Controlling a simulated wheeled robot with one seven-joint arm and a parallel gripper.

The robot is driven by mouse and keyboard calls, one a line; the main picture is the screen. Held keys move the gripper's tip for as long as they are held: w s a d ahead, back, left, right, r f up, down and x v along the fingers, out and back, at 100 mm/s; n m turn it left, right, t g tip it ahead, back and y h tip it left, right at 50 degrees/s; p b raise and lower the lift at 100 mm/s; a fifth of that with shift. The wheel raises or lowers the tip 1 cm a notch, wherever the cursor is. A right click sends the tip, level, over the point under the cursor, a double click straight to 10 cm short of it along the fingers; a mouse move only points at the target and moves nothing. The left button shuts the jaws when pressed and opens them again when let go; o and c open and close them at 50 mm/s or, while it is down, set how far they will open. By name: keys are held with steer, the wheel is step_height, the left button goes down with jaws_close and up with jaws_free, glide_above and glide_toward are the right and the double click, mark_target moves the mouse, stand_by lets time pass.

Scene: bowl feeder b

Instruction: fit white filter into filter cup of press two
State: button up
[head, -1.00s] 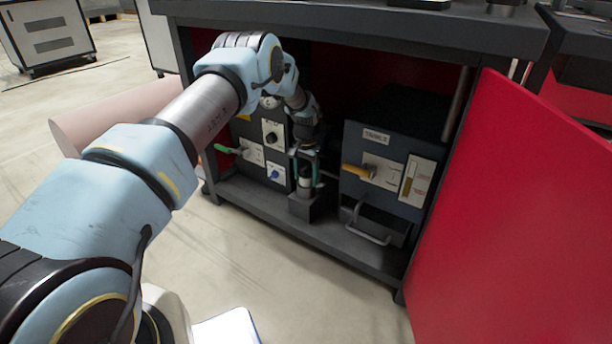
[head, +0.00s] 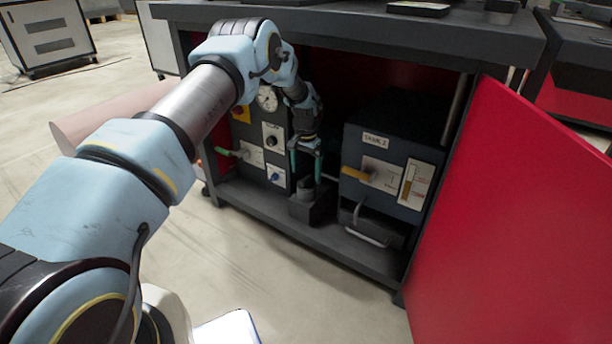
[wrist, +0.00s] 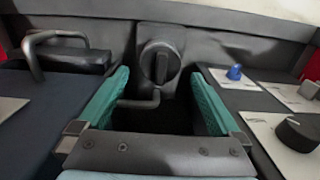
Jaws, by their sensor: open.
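My gripper (head: 306,177) is inside the open cabinet, pointing down, with its two teal fingers apart. In the wrist view the fingers (wrist: 158,100) show at left and right with nothing gripped between them. A dark round cup-like fixture (head: 303,187) stands on a block just below the fingertips in the head view. In the wrist view a dark round part (wrist: 160,62) with an oval piece in its middle lies beyond the fingers, beside a bent bar (wrist: 140,103). I cannot make out a white filter in either view, nor tell which unit is press two.
A dark panel with a gauge (head: 267,98), knobs and a green lever (head: 228,152) stands left of the gripper. The gap between is narrow. The red door (head: 510,210) is open at right.

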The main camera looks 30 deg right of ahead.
mark_target(306, 179)
step_height(306, 179, up, 4)
steer(key=shift+f+p, duration=0.2)
steer(key=shift+p, duration=0.1)
steer(key=shift+f, duration=0.1)
stand_by(0.4)
